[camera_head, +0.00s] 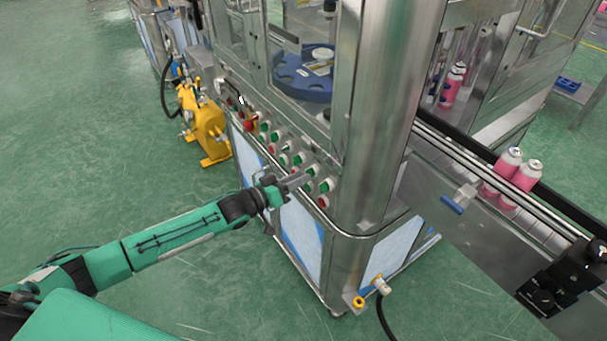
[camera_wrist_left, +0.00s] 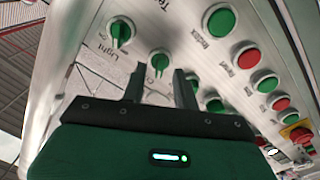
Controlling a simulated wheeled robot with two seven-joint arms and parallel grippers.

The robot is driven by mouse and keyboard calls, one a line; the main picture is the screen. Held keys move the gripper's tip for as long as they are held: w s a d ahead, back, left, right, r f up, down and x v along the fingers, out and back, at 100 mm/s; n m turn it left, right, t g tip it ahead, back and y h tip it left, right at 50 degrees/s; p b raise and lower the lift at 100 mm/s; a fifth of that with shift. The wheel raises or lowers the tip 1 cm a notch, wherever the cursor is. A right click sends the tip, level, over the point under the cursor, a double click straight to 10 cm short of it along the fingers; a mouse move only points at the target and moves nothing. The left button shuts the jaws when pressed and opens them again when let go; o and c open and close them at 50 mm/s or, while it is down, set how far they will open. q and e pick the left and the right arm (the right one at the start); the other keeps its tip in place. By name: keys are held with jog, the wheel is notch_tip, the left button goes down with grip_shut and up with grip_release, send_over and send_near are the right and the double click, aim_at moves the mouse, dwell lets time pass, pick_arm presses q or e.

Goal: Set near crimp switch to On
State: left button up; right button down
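The control panel carries rows of round green and red controls, and my left gripper (camera_head: 296,183) is at the panel's near end. In the left wrist view the two fingers of the left gripper (camera_wrist_left: 160,88) are apart with nothing between them. A green rotary switch (camera_wrist_left: 160,62) lies just beyond the gap, seemingly without contact. Another green rotary switch (camera_wrist_left: 121,32) is up and to the left, near a label reading "Light". I cannot read which one is the near crimp switch. My right gripper is not in view.
A green button (camera_wrist_left: 220,20) and a red button (camera_wrist_left: 247,56) sit close to the fingers. A red emergency stop (camera_head: 250,124) is farther along the panel. A steel corner post (camera_head: 374,110) stands right of the gripper. Pink cans (camera_head: 507,176) stand on the conveyor.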

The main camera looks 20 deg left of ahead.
pick_arm(q)
jog(key=shift+x, duration=1.15)
jog(key=c, duration=0.5)
grip_shut()
jog(key=m, duration=1.2)
jog(key=shift+f, duration=0.1)
jog(key=shift+o, duration=2.1)
grip_release()
jog(key=shift+o, duration=0.4)
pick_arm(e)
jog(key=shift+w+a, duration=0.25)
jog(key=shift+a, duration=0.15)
